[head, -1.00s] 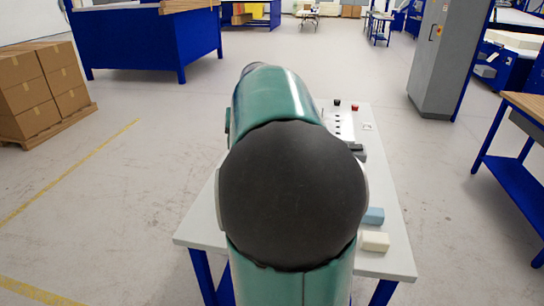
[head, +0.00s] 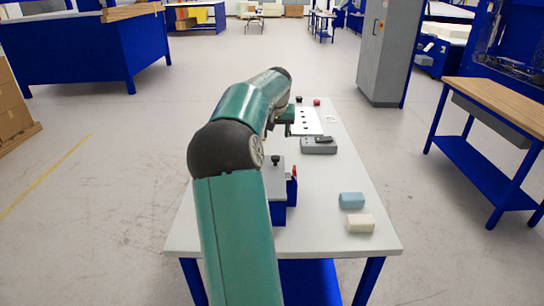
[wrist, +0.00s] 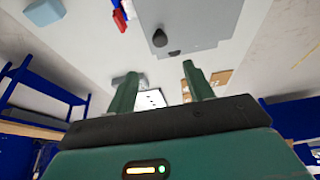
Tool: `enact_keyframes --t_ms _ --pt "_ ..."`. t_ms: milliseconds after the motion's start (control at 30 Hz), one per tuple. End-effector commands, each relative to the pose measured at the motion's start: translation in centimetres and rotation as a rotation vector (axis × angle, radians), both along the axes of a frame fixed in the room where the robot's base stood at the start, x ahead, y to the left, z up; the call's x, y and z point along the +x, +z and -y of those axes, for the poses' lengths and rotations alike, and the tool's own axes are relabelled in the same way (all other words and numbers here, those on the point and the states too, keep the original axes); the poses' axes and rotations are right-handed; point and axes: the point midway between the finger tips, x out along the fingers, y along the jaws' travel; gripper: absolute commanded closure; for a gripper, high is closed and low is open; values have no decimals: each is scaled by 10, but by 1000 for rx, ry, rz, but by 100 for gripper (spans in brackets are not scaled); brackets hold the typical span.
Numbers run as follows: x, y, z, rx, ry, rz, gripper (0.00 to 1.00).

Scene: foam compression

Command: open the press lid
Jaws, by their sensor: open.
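The press (head: 278,212) is a blue block with a grey lid (head: 273,180) lying flat on top, on the near part of the table and partly hidden by my arm. A black knob (head: 276,160) stands on the lid, and a red lever (head: 294,171) is at its right side. The wrist view shows the grey lid (wrist: 205,22), the knob (wrist: 160,38) and the red lever (wrist: 119,20). My gripper (wrist: 160,70) is open and empty, with two green fingers apart. The knob appears beyond the fingertips, not touching them.
The light table (head: 375,238) also holds a blue foam block (head: 351,200), a cream block (head: 360,223), a dark grey device (head: 319,145) and a white panel (head: 307,121) with black dots. The table's right front is otherwise clear. A wooden-topped bench (head: 505,105) stands right.

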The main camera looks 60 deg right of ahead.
Motion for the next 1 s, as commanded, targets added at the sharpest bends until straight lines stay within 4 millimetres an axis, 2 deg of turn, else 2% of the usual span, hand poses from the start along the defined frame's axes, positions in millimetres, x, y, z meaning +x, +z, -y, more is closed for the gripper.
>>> enact_keyframes --t_ms 167,500,700,800,1000 --pt "1 -20 8 4 -1 -1 48" --pt "11 -82 31 4 0 -2 48" --pt "18 -112 41 3 -1 0 48" --pt "20 -121 44 2 -1 0 48" --pt "23 -126 45 0 0 1 48"
